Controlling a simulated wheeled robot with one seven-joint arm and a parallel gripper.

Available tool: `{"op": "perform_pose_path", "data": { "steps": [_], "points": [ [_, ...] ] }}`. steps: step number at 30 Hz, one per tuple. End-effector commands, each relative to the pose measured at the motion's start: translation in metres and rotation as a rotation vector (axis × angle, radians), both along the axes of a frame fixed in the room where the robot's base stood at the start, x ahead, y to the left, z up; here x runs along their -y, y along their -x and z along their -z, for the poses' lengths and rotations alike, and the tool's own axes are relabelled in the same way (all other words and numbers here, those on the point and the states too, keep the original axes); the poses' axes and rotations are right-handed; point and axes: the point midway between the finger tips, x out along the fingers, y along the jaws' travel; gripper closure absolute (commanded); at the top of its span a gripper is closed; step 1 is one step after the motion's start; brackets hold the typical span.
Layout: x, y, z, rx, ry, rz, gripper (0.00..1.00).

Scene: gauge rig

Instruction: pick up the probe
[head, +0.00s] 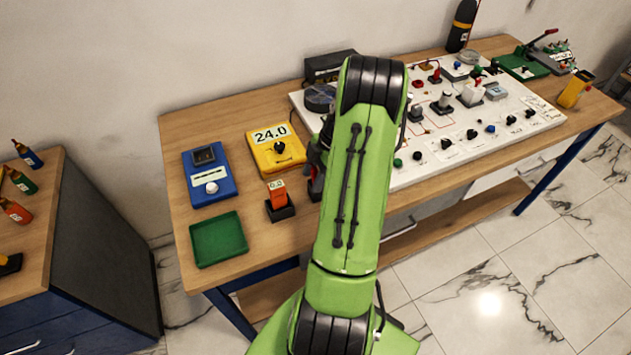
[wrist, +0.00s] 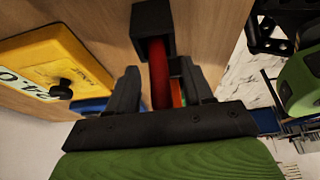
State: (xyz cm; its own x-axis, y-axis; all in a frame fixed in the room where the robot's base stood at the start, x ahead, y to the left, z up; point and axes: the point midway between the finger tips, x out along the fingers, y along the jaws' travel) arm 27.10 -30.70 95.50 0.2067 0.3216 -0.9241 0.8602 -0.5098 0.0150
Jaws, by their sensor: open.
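The probe looks to be a red rod (wrist: 159,78) standing in a square black holder (wrist: 153,22) in the wrist view. My gripper (wrist: 162,80) is open, with one finger on each side of the red rod. I cannot tell whether either finger touches it. In the head view my green arm hides most of my gripper, and only dark parts and a bit of red show at its left edge. An orange unit (head: 277,188) reading 0.0 stands in a black base (head: 280,209) just to the left.
A yellow meter (head: 275,157) reading 24.0, a blue box (head: 208,178) and a green tray (head: 218,241) stand left on the wooden table (head: 180,222). A white panel (head: 430,168) with several knobs lies right. Bare wood shows near the tray.

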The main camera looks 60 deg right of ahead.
Motion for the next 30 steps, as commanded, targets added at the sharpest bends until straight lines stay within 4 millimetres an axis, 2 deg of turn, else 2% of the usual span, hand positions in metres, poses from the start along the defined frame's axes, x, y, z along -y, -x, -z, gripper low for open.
{"op": "perform_pose_path", "data": {
  "steps": [5, 12, 15, 23, 26, 30],
  "points": [
    [0.0, 0.0, -0.001, 0.001, 0.0, 0.0, 0.51],
    [0.0, 0.0, -0.001, 0.001, 0.0, 0.0, 0.87],
    [0.0, 0.0, -0.001, 0.001, 0.0, 0.0, 1.0],
    [0.001, 0.0, -0.005, 0.002, 0.002, 0.001, 1.0],
    [0.001, -0.001, -0.022, 0.004, 0.004, 0.0, 1.0],
    [0.001, -0.001, -0.059, 0.004, 0.007, 0.0, 1.0]
  ]
}}
